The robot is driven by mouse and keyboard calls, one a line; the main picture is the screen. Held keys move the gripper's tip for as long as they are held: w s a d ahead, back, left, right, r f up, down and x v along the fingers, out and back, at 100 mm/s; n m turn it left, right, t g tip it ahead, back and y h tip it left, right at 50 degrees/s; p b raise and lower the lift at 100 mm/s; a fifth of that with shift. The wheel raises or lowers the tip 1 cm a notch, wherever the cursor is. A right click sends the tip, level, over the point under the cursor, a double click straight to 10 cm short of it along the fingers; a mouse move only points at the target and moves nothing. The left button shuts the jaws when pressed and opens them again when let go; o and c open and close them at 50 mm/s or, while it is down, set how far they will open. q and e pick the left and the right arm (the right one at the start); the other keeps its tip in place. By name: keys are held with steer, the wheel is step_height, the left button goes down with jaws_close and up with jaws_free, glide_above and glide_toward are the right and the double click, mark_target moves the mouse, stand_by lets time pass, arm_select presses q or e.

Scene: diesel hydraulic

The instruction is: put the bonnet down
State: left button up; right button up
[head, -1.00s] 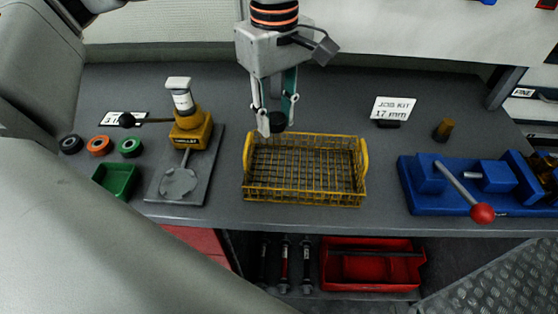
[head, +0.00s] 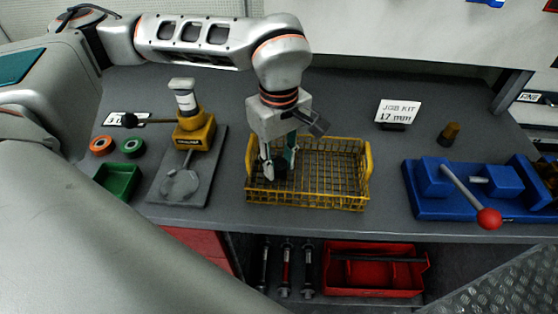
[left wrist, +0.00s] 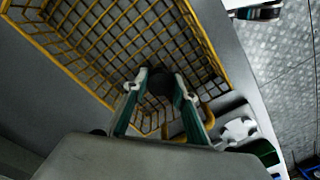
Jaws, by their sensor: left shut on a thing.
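My left gripper (head: 279,163) points down into the left end of the yellow wire basket (head: 335,193). It is shut on a small black piece, which I take to be the bonnet (head: 281,171). In the left wrist view the bonnet (left wrist: 160,83) is a dark round shape between the green-lined fingers, with the basket's mesh (left wrist: 105,35) behind it. I cannot tell whether the bonnet touches the basket floor. My right gripper is not in view.
A yellow press (head: 194,130) and a green bin (head: 117,180) stand left of the basket. A blue vise (head: 430,190) with a red-knobbed lever is on the right. A "JOB KIT 17 mm" card (head: 398,113) stands behind. Bare bench lies between basket and vise.

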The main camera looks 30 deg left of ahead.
mark_target(278, 164)
arm_select(q)
steer(key=shift+s+f+b, duration=0.2)
steer(key=shift+f+b, duration=0.15)
steer(key=shift+f, duration=0.3)
steer(key=o, duration=1)
steer(key=shift+f, duration=0.1)
steer(key=shift+w, duration=0.1)
steer(key=shift+r, duration=0.4)
step_height(278, 164, up, 13)
steer(key=shift+w+f+p, duration=0.1)
steer(key=shift+p, duration=0.6)
